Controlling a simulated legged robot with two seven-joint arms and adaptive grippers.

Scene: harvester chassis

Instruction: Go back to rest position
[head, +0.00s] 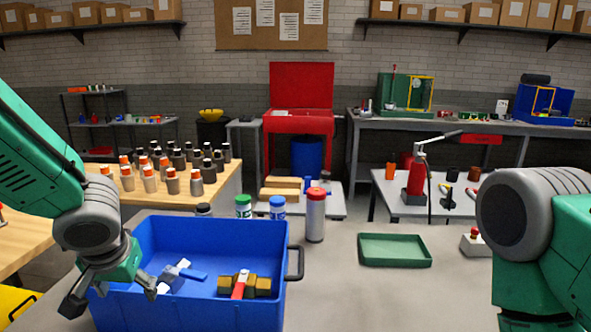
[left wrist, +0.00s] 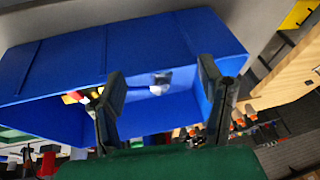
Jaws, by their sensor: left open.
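My left arm comes in from the left in the head view, and its gripper (head: 112,291) is at the left side of the blue bin. The gripper is open and shows nothing between its fingers. In the left wrist view the two dark fingers (left wrist: 160,98) stand apart in front of the blue bin (left wrist: 120,60). My right arm shows at the right edge of the head view, with its gripper out of view.
The blue bin (head: 200,306) holds a blue-and-white tool (head: 182,275) and a red-handled brass valve (head: 243,286). A red-capped canister (head: 315,216) and bottles stand behind it.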

